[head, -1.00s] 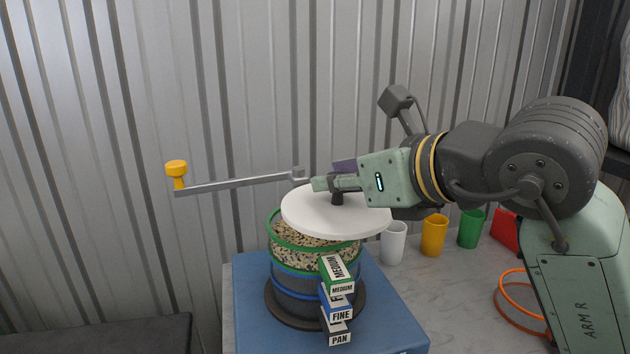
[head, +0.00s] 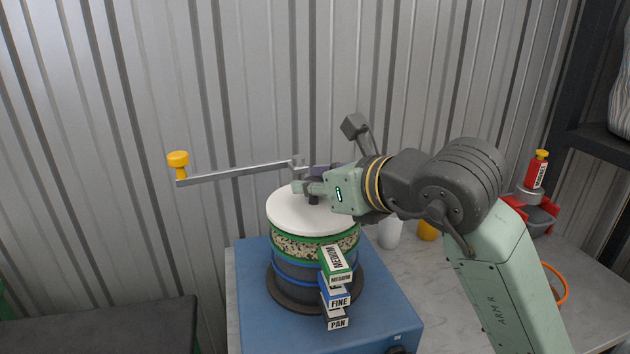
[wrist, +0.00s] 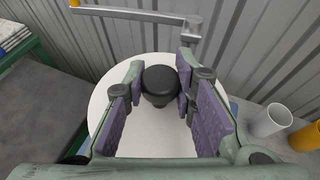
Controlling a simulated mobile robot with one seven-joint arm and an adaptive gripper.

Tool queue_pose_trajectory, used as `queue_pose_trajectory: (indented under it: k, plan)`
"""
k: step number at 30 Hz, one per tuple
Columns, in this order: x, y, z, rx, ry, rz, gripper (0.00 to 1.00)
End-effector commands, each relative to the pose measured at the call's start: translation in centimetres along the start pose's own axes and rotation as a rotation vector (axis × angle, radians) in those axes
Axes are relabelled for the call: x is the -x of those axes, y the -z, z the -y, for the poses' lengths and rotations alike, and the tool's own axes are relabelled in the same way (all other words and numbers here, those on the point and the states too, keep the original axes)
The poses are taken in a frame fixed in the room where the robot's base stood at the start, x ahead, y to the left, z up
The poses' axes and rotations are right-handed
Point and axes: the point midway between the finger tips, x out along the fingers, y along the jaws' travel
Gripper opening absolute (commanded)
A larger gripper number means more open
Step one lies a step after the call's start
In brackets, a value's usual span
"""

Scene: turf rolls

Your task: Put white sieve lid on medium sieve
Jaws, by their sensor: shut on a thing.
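The white sieve lid (head: 292,219) is a flat disc with a black knob, over the top of the green-banded medium sieve (head: 290,247). I cannot tell whether it is fully seated on the rim. The medium sieve holds speckled grain and tops a stack with the blue-banded fine sieve and the pan below. My gripper (head: 312,190) is shut on the lid's knob. In the wrist view the black knob (wrist: 160,83) sits between the purple finger pads, with the white lid (wrist: 150,140) beneath. The sieve is hidden under the lid there.
The stack stands on a blue shaker base (head: 380,306). A metal swing arm (head: 235,173) with a yellow knob reaches left behind the lid. White (head: 390,234) and yellow (head: 428,231) cups stand to the right, partly behind my arm. A corrugated wall is close behind.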

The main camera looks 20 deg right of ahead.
Motion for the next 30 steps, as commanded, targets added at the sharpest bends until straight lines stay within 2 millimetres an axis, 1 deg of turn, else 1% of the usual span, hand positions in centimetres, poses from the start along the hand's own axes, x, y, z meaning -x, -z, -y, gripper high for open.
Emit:
queue_pose_trajectory:
  k: [5, 6, 14, 22, 26, 28, 30]
  plan:
    - [-0.2, 0.5, 0.0, 0.0, 0.001, 0.001, 0.0]
    - [-0.1, 0.3, 0.0, 0.0, 0.0, 0.0, 0.26]
    - [-0.1, 0.3, 0.0, -0.001, 0.0, 0.0, 0.44]
    - [-0.1, 0.3, 0.0, -0.001, 0.0, 0.0, 0.44]
    - [0.1, -0.3, 0.0, -0.001, 0.0, 0.0, 0.44]
    - [0.8, 0.2, 0.1, 0.0, 0.003, 0.0, 0.44]
    - [2.1, 0.3, 0.1, 0.0, 0.005, 0.0, 0.44]
